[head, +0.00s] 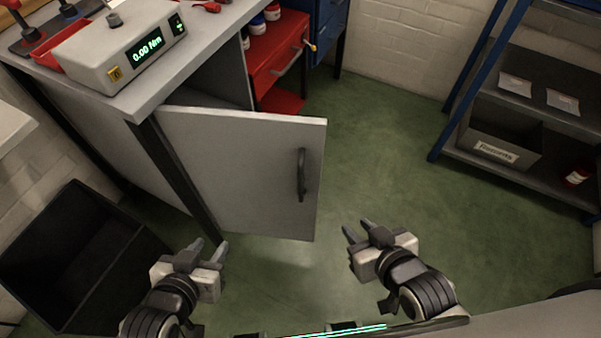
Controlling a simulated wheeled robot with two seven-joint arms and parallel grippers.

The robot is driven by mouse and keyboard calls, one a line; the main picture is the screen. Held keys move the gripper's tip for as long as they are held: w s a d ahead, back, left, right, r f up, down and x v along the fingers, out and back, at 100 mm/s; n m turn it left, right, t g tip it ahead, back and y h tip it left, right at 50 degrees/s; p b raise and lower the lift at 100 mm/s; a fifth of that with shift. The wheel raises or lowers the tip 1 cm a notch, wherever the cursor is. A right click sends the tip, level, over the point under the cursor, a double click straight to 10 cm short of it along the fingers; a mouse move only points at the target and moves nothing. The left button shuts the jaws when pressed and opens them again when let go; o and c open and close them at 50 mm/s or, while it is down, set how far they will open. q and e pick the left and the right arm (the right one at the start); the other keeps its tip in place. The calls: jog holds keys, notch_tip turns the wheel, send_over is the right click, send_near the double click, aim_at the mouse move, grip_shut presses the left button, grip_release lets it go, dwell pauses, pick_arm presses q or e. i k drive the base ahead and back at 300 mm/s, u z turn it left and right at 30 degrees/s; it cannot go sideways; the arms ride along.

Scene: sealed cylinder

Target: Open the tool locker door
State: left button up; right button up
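The grey locker door (245,170) under the bench stands swung out from its cabinet, with a dark gap (215,78) showing behind its top edge. It has a black vertical bar handle (301,175) near its right edge. My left gripper (209,247) is open and empty, in front of the door's lower left corner. My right gripper (357,228) is open and empty, to the right of the door and below the handle in the picture. Neither gripper touches the handle.
The grey bench top (200,70) carries a torque meter (118,45) reading 0.00 Nm. A black bin (75,255) stands at the left. A red drawer unit (278,55) is behind the door. A blue-framed shelf (490,95) stands at the right. The green floor between is clear.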

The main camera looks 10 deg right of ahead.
aim_at(249, 169)
jog(key=u, duration=2.75)
jog(key=i, duration=0.75)
jog(key=z, duration=3.3)
